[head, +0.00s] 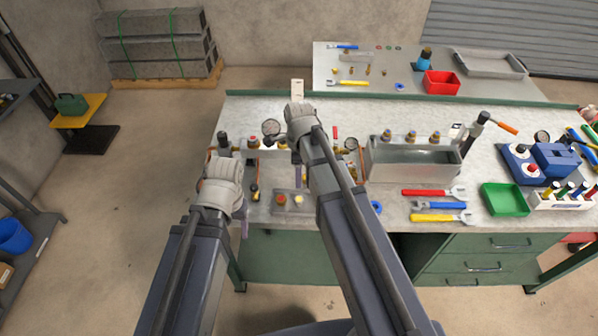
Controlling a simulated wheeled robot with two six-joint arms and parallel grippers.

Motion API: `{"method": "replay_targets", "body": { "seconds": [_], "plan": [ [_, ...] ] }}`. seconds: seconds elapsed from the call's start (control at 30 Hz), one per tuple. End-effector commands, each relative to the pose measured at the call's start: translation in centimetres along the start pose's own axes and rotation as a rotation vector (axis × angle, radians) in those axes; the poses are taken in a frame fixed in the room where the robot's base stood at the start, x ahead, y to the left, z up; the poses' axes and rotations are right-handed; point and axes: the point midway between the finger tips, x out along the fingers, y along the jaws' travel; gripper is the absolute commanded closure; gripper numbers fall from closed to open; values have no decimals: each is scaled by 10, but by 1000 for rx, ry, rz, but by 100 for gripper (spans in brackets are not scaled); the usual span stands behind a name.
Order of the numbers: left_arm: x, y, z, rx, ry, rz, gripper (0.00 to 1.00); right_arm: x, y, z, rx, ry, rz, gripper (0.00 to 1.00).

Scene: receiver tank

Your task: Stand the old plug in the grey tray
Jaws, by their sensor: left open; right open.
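A small grey tray (268,208) lies near the bench's front edge, between my two forearms. A red-orange-topped piece (281,199) and a pale yellow piece (298,200) are at it. A small dark fitting with a brass part (254,193) stands just left of the tray. I cannot tell which piece is the old plug. My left gripper (240,214) is open at the bench's front left, left of the tray. My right gripper (297,160) is open above the bench, behind the tray, by the gauges and pipework. My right arm hides part of the bench middle.
A grey tank (412,176) with several capped fittings stands right of my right arm. Red, blue and yellow wrenches (434,217) lie in front of it. A green tray (505,199) and blue unit (556,159) are further right. A back table holds a red bin (441,83).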

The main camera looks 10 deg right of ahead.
Motion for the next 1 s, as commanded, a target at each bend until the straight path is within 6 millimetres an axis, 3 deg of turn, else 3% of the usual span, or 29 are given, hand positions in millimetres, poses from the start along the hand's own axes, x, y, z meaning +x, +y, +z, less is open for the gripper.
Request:
{"method": "replay_targets", "body": {
  "seconds": [0.13,0.23,0.7,0.83,1.0],
  "plan": [
    [1,0,0,0,0,0,34,1,5,2,-44,2,1,34],
    [1,0,0,0,0,0,34,1,20,9,-204,10,4,34],
    [0,0,0,0,0,0,34,0,132,44,-1642,64,70,34],
    [0,0,0,0,0,0,34,-1,152,47,-1930,69,94,34],
    [0,0,0,0,0,0,34,-1,165,49,-2137,71,114,34]
  ]
}}
